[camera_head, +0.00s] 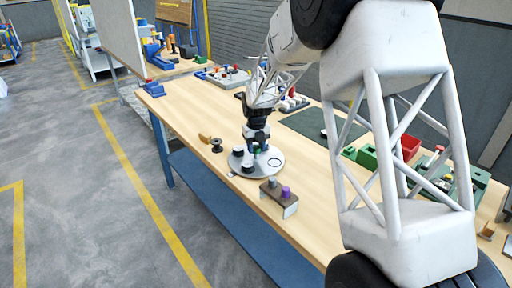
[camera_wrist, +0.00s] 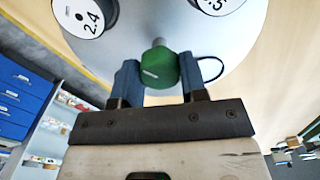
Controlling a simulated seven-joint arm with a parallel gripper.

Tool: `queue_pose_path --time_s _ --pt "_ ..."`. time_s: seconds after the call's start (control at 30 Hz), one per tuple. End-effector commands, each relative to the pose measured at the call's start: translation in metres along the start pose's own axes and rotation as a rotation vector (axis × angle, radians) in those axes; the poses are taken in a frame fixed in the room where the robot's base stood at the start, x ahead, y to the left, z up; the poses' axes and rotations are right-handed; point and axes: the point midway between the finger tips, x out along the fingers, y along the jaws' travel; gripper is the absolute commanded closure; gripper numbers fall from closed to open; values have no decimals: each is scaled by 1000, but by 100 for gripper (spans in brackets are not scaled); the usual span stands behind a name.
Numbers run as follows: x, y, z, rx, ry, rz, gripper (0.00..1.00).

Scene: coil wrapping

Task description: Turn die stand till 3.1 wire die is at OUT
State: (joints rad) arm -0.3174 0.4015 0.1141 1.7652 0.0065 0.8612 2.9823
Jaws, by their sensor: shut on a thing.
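The die stand is a round grey plate (camera_head: 272,172) on the wooden table; it also fills the top of the wrist view (camera_wrist: 160,22). In the wrist view, a white-faced die marked 2.4 (camera_wrist: 86,16) sits at its left. Another die, its label cut off to ".5" (camera_wrist: 218,4), sits at its right. I cannot read 3.1 or OUT in either view. A green knob (camera_wrist: 158,72) stands out from the plate. My gripper (camera_wrist: 160,80) is shut on this knob; its dark fingers lie on either side. In the head view my gripper (camera_head: 256,148) is over the plate and hides part of it.
A brown block with a purple and a grey piece (camera_head: 278,195) stands close in front of the plate. A black spool (camera_head: 216,145) and a small tan block (camera_head: 205,138) lie left.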

Motion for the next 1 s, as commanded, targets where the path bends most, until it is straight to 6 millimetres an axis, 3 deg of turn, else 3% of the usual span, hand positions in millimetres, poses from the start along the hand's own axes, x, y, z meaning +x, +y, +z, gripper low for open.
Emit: queue_pose_path --time_s 0.63,0.67,0.7,0.8,1.0 --pt "-2 -1 0 30 -3 0 100" --pt "-2 -1 0 30 -3 0 57" --pt "-2 -1 0 30 -3 0 51" --pt "-1 -1 0 30 -2 1 36" --pt "-1 -1 0 30 -1 1 35"
